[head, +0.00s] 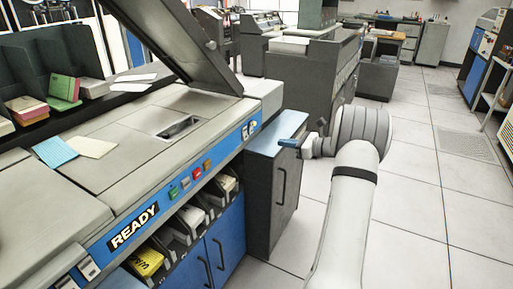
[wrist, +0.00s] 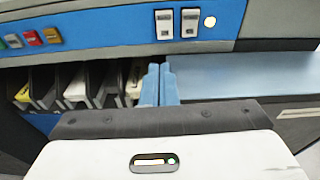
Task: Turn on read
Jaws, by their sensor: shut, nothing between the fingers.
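The blue control strip of the grey punch-card machine carries two white switches, a left one (wrist: 164,25) and a right one (wrist: 190,23), with a lit round lamp (wrist: 209,21) to their right. Their lettering is too small to read. In the head view these switches (head: 248,130) sit at the strip's far right end. My gripper (wrist: 160,68) is shut and empty, its blue fingers side by side. In the wrist view its tips show below the switches; in the head view my gripper (head: 283,142) is right of the strip, apart from it.
Green, grey, red and orange buttons (head: 196,172) and a READY sign (head: 135,227) lie further left on the strip. Card trays (head: 192,217) are below it. A dark cabinet with a blue top (head: 280,125) stands beside the machine. The tiled floor at right is clear.

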